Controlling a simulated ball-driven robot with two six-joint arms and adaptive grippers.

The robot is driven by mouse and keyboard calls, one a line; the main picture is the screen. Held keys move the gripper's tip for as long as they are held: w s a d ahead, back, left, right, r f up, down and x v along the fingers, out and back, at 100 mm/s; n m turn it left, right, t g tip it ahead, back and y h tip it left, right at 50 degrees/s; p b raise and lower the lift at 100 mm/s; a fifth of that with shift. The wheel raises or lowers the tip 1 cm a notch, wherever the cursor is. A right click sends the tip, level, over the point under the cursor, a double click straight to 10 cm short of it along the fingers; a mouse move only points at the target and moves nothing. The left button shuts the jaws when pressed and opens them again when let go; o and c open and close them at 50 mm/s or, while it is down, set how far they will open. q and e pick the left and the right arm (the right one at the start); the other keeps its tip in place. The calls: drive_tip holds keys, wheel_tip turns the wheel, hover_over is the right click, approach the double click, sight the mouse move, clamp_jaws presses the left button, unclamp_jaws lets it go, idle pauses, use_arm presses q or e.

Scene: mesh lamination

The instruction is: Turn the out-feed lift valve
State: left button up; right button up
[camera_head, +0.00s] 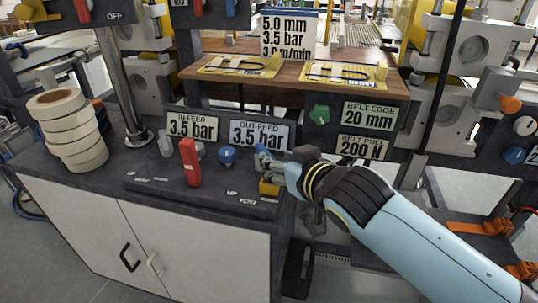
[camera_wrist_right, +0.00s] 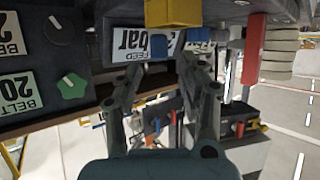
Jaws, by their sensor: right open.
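The OUT-FEED 3.5 bar label (camera_head: 261,134) stands at the back of the dark bench top. A blue knob (camera_head: 227,155) sits in front of its left end. A yellow block-like part (camera_head: 269,188) lies below my right gripper (camera_head: 264,160); it also shows at the top edge of the right wrist view (camera_wrist_right: 173,12). I cannot tell for sure which part is the valve handle. My right gripper is open, its fingers close above the yellow part with nothing seen between them. A blue part (camera_wrist_right: 157,45) shows beyond the fingertips. My left gripper is not in view.
A red upright lever (camera_head: 189,162) and the IN-FEED label (camera_head: 192,125) are to the left. Stacked tape rolls (camera_head: 68,130) stand at the bench's left end. A green knob (camera_head: 319,114) is on the panel at right. A wooden shelf (camera_head: 300,78) overhangs behind.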

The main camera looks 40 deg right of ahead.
drive_tip(key=x, duration=0.5)
drive_tip(key=shift+w+f, duration=0.1)
drive_tip(key=shift+w, duration=0.15)
clamp_jaws()
